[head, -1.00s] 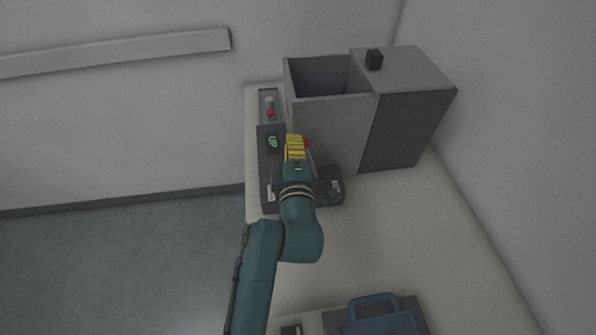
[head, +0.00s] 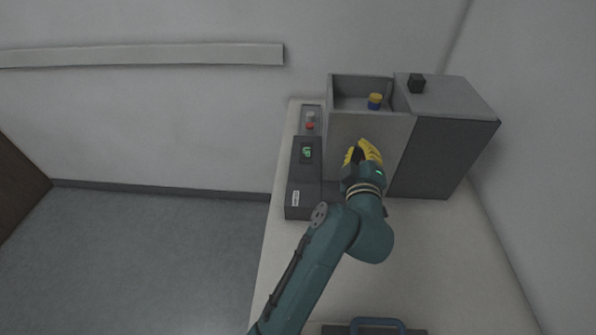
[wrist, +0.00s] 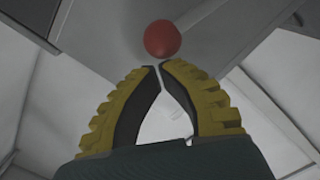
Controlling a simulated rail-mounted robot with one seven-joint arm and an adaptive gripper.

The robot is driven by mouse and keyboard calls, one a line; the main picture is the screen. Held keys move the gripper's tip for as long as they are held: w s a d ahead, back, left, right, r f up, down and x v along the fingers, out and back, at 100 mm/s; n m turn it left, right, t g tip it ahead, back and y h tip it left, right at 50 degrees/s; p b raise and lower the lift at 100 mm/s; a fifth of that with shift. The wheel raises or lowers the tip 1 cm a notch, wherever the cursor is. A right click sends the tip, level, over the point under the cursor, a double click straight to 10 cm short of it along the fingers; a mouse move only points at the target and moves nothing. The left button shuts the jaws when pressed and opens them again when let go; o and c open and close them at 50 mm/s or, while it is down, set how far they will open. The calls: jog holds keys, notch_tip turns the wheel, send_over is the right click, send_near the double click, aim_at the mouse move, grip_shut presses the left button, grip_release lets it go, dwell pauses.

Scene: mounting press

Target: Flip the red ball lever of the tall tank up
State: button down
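The red ball of the lever (wrist: 163,38) shows in the wrist view just beyond my fingertips, against a grey surface. In the head view it is hidden, apparently behind my gripper. My gripper (wrist: 158,66) has its two yellow fingers brought together at the tips, with nothing between them. In the head view my gripper (head: 362,150) is in front of the open-topped grey tank (head: 360,135). I cannot tell whether the tips touch the ball.
A dark control box with a green display (head: 306,152) stands left of the tank, with a red button (head: 310,126) behind it. A blue handle (head: 377,323) shows at the bottom edge.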

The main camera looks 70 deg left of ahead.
dwell(0.3)
jog(key=s+d+r+p, duration=0.2)
jog(key=s+d, duration=0.6)
jog(key=shift+r, duration=0.35)
dwell(0.4)
